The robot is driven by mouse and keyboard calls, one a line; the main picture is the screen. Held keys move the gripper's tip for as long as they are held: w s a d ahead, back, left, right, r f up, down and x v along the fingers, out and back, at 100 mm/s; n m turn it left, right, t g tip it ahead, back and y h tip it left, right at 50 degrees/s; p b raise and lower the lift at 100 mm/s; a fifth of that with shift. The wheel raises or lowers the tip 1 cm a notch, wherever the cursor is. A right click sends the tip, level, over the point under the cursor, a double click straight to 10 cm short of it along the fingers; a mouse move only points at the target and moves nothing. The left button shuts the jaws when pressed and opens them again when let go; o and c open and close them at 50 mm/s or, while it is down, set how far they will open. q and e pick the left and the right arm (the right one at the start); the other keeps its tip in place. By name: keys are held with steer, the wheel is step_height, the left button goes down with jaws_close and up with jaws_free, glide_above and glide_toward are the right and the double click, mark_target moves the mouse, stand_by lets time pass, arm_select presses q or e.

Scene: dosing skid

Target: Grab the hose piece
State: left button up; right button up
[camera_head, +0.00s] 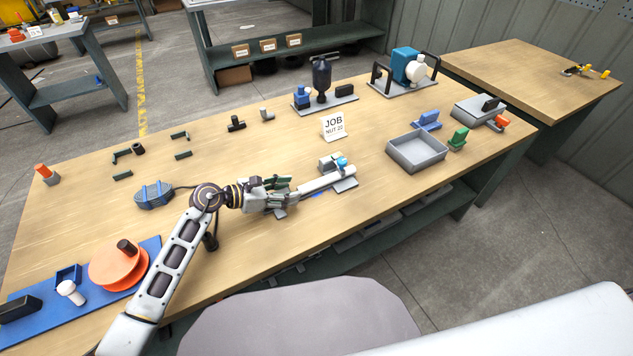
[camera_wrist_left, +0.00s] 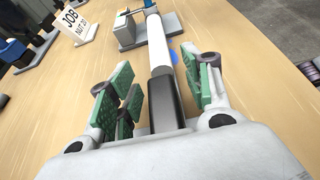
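A white tube (camera_head: 322,183) with a dark grey near end (camera_wrist_left: 167,104), which I take to be the hose piece, lies at a grey fixture (camera_head: 330,162) with a blue part on the workbench. The white length also shows in the left wrist view (camera_wrist_left: 158,48). My left gripper (camera_head: 280,194) is low over the bench at the tube's near end. In the left wrist view its green-padded fingers (camera_wrist_left: 162,92) stand apart on either side of the dark end, with gaps showing. Whether any pad touches it is hard to tell. My right gripper is not in view.
A JOB sign (camera_head: 334,126) stands behind the fixture. A grey tray (camera_head: 417,160) is to the right. A blue cable-like device (camera_head: 154,195) lies left of my gripper. An orange reel (camera_head: 118,268) on a blue board is at the front left. Bare bench lies between.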

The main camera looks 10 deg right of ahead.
arm_select(q)
steer(key=c, duration=1)
jaws_close()
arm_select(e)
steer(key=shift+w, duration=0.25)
arm_select(q)
steer(key=shift+r, duration=0.15)
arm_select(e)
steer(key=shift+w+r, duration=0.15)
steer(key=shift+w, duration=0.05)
arm_select(q)
steer(key=shift+r, duration=0.45)
step_height(320, 180, up, 8)
steer(key=shift+f+p, duration=0.1)
steer(key=shift+p, duration=0.35)
steer(key=shift+r, duration=0.55)
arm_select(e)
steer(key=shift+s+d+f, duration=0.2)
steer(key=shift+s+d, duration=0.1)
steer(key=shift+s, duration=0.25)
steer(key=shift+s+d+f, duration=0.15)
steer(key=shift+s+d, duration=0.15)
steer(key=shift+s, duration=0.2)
